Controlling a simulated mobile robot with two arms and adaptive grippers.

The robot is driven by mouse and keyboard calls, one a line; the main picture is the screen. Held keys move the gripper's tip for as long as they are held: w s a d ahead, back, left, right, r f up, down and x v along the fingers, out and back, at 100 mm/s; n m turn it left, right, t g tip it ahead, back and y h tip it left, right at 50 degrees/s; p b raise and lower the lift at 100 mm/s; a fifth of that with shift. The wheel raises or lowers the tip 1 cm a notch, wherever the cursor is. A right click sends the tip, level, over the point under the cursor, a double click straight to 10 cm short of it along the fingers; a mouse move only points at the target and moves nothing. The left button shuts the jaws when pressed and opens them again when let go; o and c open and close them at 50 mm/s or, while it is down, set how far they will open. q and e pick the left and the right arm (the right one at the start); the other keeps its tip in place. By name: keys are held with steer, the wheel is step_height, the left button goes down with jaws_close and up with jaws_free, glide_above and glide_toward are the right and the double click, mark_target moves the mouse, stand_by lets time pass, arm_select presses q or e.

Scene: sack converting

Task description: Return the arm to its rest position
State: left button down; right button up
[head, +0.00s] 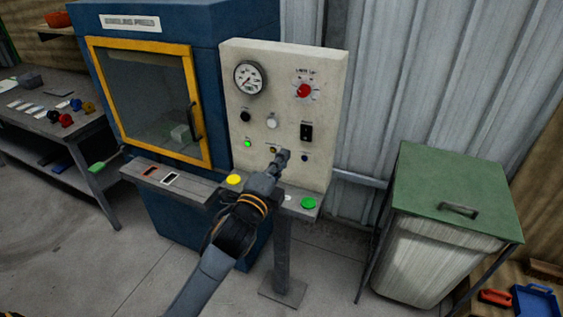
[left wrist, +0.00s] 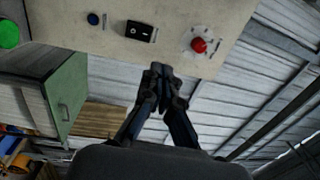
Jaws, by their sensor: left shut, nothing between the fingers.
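My left arm reaches up from the bottom of the head view. Its gripper (head: 283,157) is in front of the lower part of the cream control panel (head: 285,70). In the left wrist view the gripper (left wrist: 160,70) is shut and empty, with its fingertips together near the panel's edge (left wrist: 165,62). I cannot tell whether it touches the panel. The panel carries a gauge (head: 249,78), a red knob (head: 303,91), a black switch (head: 306,132) and a lit green lamp (head: 248,144). My right gripper is not in view.
A blue press with a yellow-framed door (head: 150,100) stands left of the panel. A ledge below holds a yellow button (head: 234,180) and a green button (head: 308,203). A green-lidded bin (head: 450,185) stands at right. A grey bench (head: 55,125) is at left. Floor is open at lower left.

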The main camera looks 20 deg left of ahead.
arm_select(q)
steer(key=shift+s, duration=0.1)
stand_by(0.3)
steer(key=s+a+f+n+g, duration=0.1)
steer(key=s+f+n+g, duration=0.2)
steer(key=f, duration=1.4)
steer(key=s+f+n+g, duration=0.1)
steer(key=f+n+g, duration=0.25)
steer(key=f, duration=1.35)
steer(key=s+f+n+g, duration=0.45)
steer(key=s+f, duration=1.15)
steer(key=f, duration=0.4)
steer(key=s+f+n+g, duration=0.1)
steer(key=s+f, duration=0.3)
steer(key=s, duration=0.6)
steer(key=s+f+n+g, duration=0.2)
steer(key=s+f, duration=0.3)
steer(key=s, duration=0.5)
steer(key=s+a+f+n+g+b, duration=0.1)
steer(key=s+f+g, duration=0.3)
steer(key=s, duration=0.7)
steer(key=shift+f+n+y, duration=0.3)
steer(key=shift+f+n, duration=0.1)
steer(key=shift+n, duration=0.1)
